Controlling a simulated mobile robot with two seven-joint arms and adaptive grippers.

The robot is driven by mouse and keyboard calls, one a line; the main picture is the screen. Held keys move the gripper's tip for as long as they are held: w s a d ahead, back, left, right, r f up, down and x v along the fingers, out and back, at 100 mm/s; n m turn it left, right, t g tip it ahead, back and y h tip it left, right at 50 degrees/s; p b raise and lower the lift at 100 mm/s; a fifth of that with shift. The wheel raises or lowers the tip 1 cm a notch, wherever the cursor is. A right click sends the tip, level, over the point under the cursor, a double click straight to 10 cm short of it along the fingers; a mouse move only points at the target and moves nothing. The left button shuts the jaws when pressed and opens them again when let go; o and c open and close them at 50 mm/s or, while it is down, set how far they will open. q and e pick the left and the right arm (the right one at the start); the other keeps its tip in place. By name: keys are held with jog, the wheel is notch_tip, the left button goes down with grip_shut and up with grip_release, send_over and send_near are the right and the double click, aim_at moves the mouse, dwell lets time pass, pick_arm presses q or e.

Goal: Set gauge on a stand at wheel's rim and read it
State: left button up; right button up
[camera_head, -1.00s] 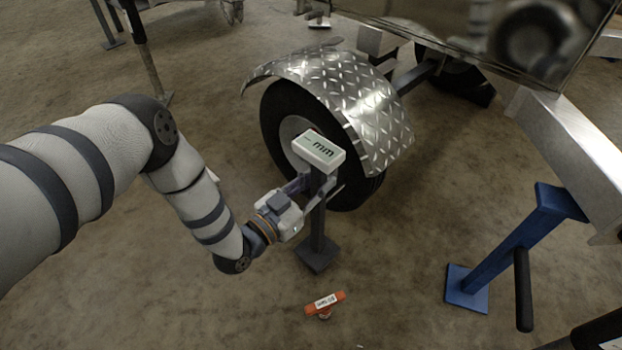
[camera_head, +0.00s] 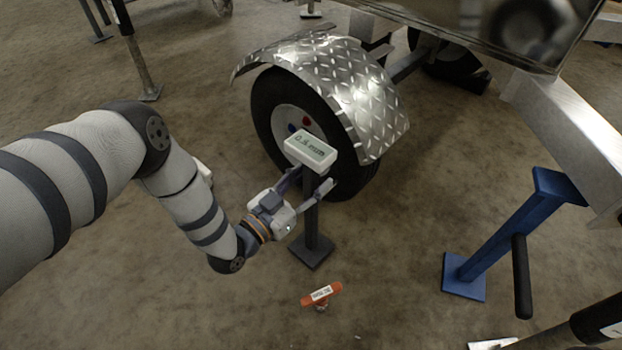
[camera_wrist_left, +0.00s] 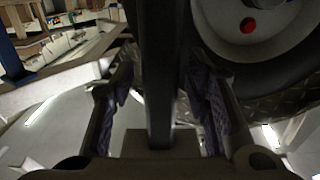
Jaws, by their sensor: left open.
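The gauge (camera_head: 311,148), a pale box with a lit display, sits on top of a dark stand (camera_head: 312,222) with a square foot on the floor. Its display reads about 0.5 mm; the digit is small and not certain. The stand is upright beside the wheel (camera_head: 264,108), close to its rim (camera_head: 284,118). Whether the gauge touches the rim is hidden. My left gripper (camera_head: 312,180) is open, with one finger on each side of the post, just below the gauge. In the left wrist view the post (camera_wrist_left: 159,85) stands between the fingers. My right gripper is not seen.
A diamond-plate fender (camera_head: 335,80) covers the wheel. An orange-red labelled object (camera_head: 321,294) lies on the floor in front of the stand. A blue stand (camera_head: 510,235) is under the trailer's beam (camera_head: 570,130) at right.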

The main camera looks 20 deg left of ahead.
pick_arm(q)
jog(key=p+v, duration=0.4)
jog(key=v, duration=0.7)
jog(key=s+d+f+n+g+y, duration=0.1)
jog(key=s+d+f+g, duration=0.1)
jog(key=s+f+g, duration=0.75)
jog(key=s+d+f+n+g+y, duration=0.15)
jog(key=s+f, duration=0.25)
jog(key=s, duration=1.1)
jog(key=s+r+g+y, duration=0.3)
jog(key=s+g, duration=0.5)
jog(key=s, duration=1.2)
jog(key=s+a+r+n+g, duration=0.1)
jog(key=s+a+r+g, duration=0.1)
jog(key=s+r, duration=0.4)
jog(key=s+a+r+g, duration=0.3)
jog(key=s+r+g, duration=0.2)
jog(key=s+r, duration=0.1)
jog(key=shift+s+r+n+y, duration=0.3)
jog(key=shift+s+n+y, duration=0.05)
jog(key=shift+s, duration=0.55)
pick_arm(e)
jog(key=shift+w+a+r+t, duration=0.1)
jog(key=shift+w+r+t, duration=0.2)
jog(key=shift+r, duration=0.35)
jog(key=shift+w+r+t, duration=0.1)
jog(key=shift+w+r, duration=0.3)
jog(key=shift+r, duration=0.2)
